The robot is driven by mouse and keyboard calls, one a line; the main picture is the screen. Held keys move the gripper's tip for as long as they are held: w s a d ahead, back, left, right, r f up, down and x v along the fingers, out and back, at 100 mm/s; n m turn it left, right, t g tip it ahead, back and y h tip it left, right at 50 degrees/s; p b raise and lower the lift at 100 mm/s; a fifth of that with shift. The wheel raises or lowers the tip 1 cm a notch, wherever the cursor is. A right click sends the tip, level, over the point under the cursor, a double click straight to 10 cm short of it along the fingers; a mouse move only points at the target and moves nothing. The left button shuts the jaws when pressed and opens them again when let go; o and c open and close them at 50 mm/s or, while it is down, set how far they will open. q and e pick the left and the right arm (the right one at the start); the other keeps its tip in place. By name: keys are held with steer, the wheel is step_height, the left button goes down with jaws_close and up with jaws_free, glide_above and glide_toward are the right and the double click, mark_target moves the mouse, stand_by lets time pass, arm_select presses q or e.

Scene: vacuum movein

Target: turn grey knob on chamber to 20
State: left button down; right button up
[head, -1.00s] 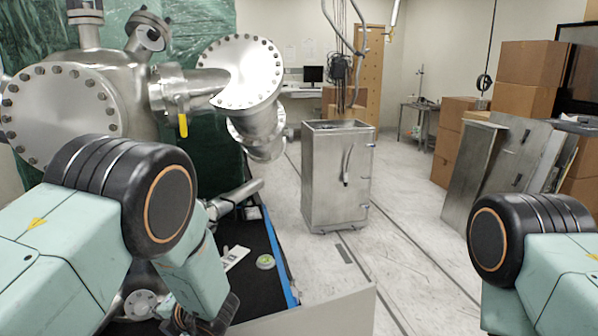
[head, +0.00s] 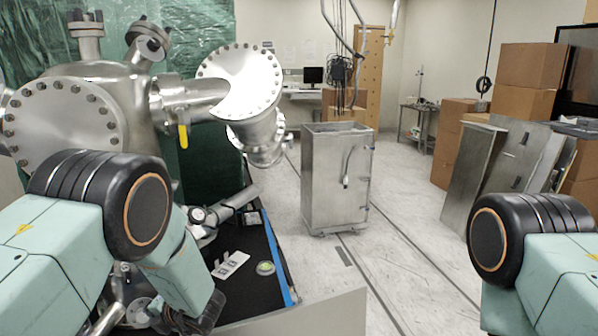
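The steel vacuum chamber (head: 118,75) with large bolted flanges fills the upper left of the head view. I cannot make out a grey knob with a readable scale. A small round dark-and-pale fitting (head: 198,215) shows beside a steel tube below the chamber; I cannot tell whether it is the knob. My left arm covers part of the chamber's lower side. The dark end of my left gripper (head: 200,316) is low in the view, beneath the chamber over the black bench top, and its fingers are not clear. My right gripper is out of view; only the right arm shows.
A black bench top (head: 262,278) with a blue edge holds a white plate (head: 231,265) and a small round green-and-white item (head: 265,268). A yellow handle (head: 183,136) hangs from the chamber's side port. A steel cabinet (head: 337,177) stands on open floor; cardboard boxes (head: 528,65) are at right.

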mark_target(143, 316)
arm_select(q)
steer(key=shift+w+a+f+b, duration=0.3)
steer(key=shift+w+b, duration=0.1)
steer(key=shift+w, duration=0.15)
steer(key=shift+w+a+f+b, duration=0.15)
steer(key=shift+w+a+b, duration=0.2)
steer(key=shift+w, duration=0.15)
steer(key=shift+w+a+f+b, duration=0.25)
steer(key=shift+w+b, duration=0.15)
steer(key=shift+w, duration=0.15)
steer(key=shift+s+a+f, duration=0.1)
steer(key=shift+s+f, duration=0.15)
steer(key=shift+f, duration=0.05)
